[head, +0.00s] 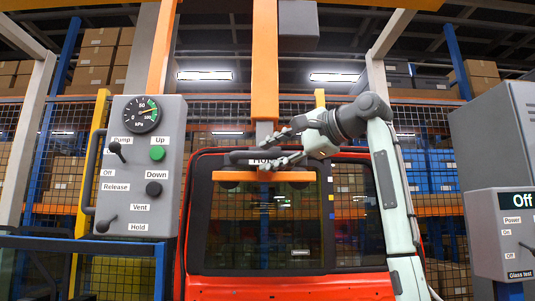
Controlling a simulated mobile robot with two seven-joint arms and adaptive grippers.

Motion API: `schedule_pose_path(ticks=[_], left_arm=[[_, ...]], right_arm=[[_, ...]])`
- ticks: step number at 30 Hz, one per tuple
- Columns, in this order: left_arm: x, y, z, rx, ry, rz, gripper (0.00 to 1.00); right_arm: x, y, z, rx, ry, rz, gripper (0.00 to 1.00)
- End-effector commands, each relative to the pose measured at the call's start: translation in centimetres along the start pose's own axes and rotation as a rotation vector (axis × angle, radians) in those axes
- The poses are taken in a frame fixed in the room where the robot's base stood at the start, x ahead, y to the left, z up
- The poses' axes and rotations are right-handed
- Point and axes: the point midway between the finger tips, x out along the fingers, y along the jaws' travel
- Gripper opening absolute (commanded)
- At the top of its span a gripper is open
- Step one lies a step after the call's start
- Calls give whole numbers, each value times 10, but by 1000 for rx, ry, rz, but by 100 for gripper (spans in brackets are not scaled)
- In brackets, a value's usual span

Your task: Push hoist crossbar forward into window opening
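The hoist's orange crossbar (232,176) hangs level in front of the red door (350,285). A dark grip bar (240,157) lies just above it, with a partly hidden white label. Dark round pads show under the crossbar's ends, against a dark-edged glass pane (258,235). The pane overlaps the window area of the door; I cannot tell the gap between them. My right gripper (268,153) is open at the grip bar's right part, one finger above and one lower. I cannot tell if it touches. My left gripper is out of view.
A grey control panel (140,190) with a gauge, levers and buttons stands at left. A grey box marked Off (508,235) is at right. The orange hoist column (264,60) comes down from above. Mesh fencing and shelves with cartons stand behind.

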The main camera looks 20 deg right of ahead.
Motion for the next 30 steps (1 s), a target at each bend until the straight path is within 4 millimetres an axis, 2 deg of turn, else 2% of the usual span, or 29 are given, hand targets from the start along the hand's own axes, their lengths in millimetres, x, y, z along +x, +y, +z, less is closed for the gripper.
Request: schedule_pose_path(ticks=[4, 12, 21, 30], left_arm=[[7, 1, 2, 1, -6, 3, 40], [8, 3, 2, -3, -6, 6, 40], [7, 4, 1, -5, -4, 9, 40], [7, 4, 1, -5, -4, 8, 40]], right_arm=[[11, 0, 0, 0, 0, 1, 38], [12, 1, 0, -1, 0, 0, 38], [12, 0, 0, -1, 0, 0, 0], [12, 1, 0, -1, 0, 0, 0]])
